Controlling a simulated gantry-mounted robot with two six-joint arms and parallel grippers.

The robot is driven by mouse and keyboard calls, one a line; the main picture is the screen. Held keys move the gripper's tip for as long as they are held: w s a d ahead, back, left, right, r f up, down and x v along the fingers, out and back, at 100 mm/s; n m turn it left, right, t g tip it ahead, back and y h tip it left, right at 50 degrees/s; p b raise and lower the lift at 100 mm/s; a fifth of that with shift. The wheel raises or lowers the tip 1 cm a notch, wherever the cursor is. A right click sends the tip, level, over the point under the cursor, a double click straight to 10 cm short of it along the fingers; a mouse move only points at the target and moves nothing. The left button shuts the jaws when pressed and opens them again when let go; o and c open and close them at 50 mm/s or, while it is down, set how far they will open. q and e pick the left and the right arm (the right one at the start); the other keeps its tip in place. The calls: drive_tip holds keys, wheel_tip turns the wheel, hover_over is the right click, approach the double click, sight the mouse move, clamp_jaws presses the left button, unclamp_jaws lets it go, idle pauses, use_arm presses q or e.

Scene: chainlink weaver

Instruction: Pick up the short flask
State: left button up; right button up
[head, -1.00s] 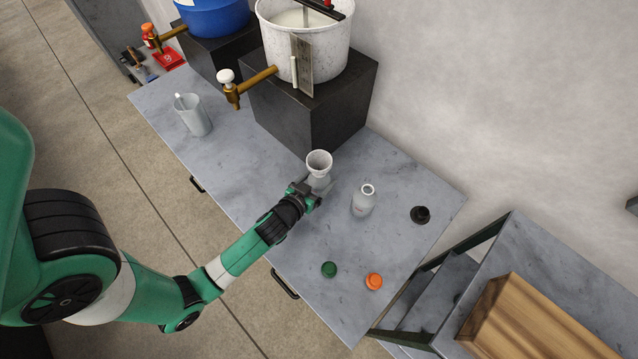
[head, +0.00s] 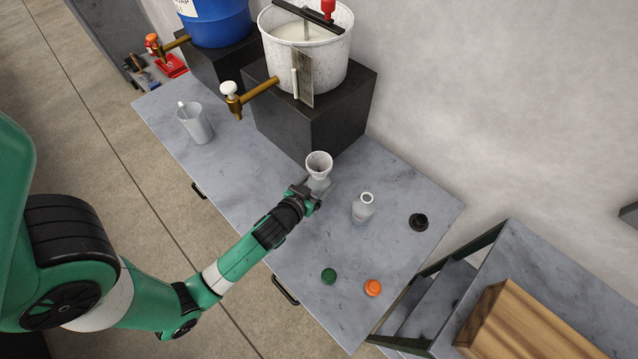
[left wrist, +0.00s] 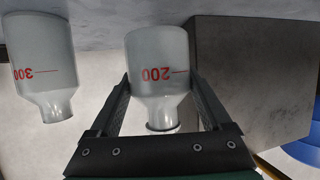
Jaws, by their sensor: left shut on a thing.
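The short flask (head: 319,184), pale and clear with a wide white-rimmed mouth, is upright near the middle of the table, in front of the dark block. My right gripper is not in view.
A white bucket (head: 322,68) with a brass tap sits on a dark block (head: 335,118) behind. A clear jug (head: 196,125) stands at left. Black (head: 418,222), green (head: 329,276) and orange (head: 373,288) caps lie to the right. A wooden block (head: 530,325) is at lower right.

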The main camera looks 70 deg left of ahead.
use_arm(q)
drive_tip(key=s+d+r, duration=0.1)
drive_tip(key=r, duration=0.1)
drive_tip(key=s+d+r+p, duration=0.1)
drive_tip(key=r, duration=0.1)
drive_tip(key=s+d+r, duration=0.1)
drive_tip(key=d+r, duration=0.1)
drive_tip(key=shift+s+d+r+p, duration=0.1)
drive_tip(key=shift+p, duration=0.25)
drive_tip(key=p, duration=0.2)
approach(320, 180)
drive_tip(key=d, duration=0.2)
drive_tip(key=d+r+p, duration=0.1)
drive_tip(key=p, duration=0.5)
drive_tip(key=shift+s+d+r+p, duration=0.15)
drive_tip(key=shift+s+p, duration=0.2)
drive_tip(key=shift+s, duration=0.05)
